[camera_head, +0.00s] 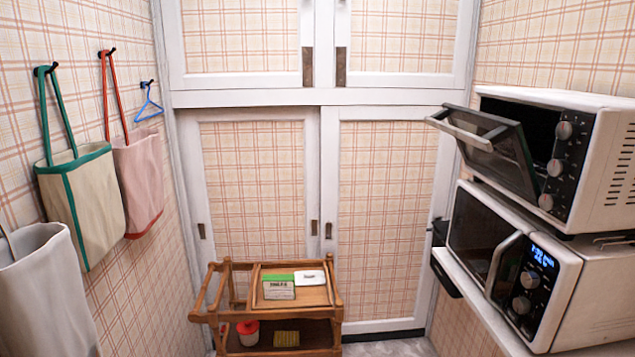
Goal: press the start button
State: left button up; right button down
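A white microwave (565,290) with a dark door window and a curved handle (505,262) stands on the right; its door looks shut. Its black control panel has a lit blue display (542,257), an upper round knob (530,279) and a lower round knob (521,305). A white toaster oven (590,115) sits above it, with its glass door (490,140) hanging partly open and several knobs on its panel. I cannot make out which control is the start button. Neither of my grippers is in view.
A wooden cart (335,312) holds a green-and-white box (279,287), a white item (309,277) and a red-lidded container (248,333). Bags, including a green-trimmed one (85,200), hang on the left wall. A white shelf (475,300) carries the microwave.

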aim_at(525, 331)
jog(key=l+z, duration=0.2)
jog(key=z, duration=1.4)
